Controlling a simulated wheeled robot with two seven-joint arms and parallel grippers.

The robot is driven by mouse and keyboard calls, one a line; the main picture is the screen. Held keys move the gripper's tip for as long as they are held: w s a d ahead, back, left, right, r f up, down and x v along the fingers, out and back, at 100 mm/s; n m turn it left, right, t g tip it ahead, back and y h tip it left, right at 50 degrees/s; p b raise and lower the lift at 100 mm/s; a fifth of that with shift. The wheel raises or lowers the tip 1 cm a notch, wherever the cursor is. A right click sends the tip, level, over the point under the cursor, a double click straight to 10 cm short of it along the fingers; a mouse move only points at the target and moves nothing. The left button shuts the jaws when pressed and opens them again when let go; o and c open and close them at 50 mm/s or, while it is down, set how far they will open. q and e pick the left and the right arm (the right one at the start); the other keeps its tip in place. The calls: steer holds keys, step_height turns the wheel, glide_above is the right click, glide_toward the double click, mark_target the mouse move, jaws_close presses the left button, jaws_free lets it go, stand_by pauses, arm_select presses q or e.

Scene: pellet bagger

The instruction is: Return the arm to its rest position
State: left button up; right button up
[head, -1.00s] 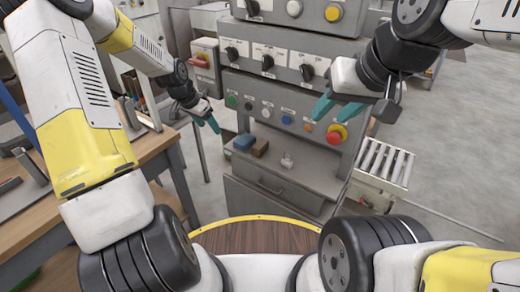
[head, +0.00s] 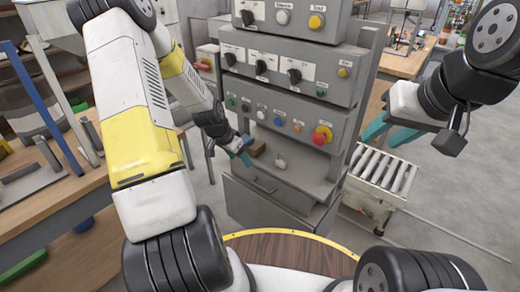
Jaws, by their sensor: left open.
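My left gripper (head: 243,152) has teal fingers and is open. It hangs in front of the grey control cabinet (head: 250,200), near the left end of its shelf, and nothing shows between its fingers. My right gripper (head: 384,136) also has teal fingers, spread apart and empty. It is to the right of the cabinet, above the roller conveyor (head: 382,172). Both arms are raised and bent.
The cabinet has knobs, buttons and a red emergency stop (head: 321,135). A wooden workbench (head: 105,190) stands at left. Grey floor is open at right.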

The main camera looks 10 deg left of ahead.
arm_select(q)
steer(key=s+d+r+n+y, duration=0.1)
steer(key=s+d+r, duration=0.15)
steer(key=r, duration=0.55)
steer(key=s+d+r+n+t, duration=0.1)
steer(key=s+r, duration=0.3)
steer(key=r, duration=0.3)
steer(key=s+d+r+y, duration=0.1)
steer(key=s+r, duration=0.3)
steer(key=r, duration=0.4)
steer(key=s+d+r+n+h, duration=0.1)
steer(key=s+d+r, duration=0.1)
steer(key=s+r, duration=0.2)
steer(key=s+d+r+n+t, duration=0.1)
steer(key=s+r, duration=0.3)
steer(key=s, duration=0.6)
steer(key=shift+s+d+r+n+h, duration=0.15)
steer(key=shift+d+r+n+h, duration=0.15)
steer(key=shift+d+n+h, duration=0.15)
steer(key=shift+c, duration=0.2)
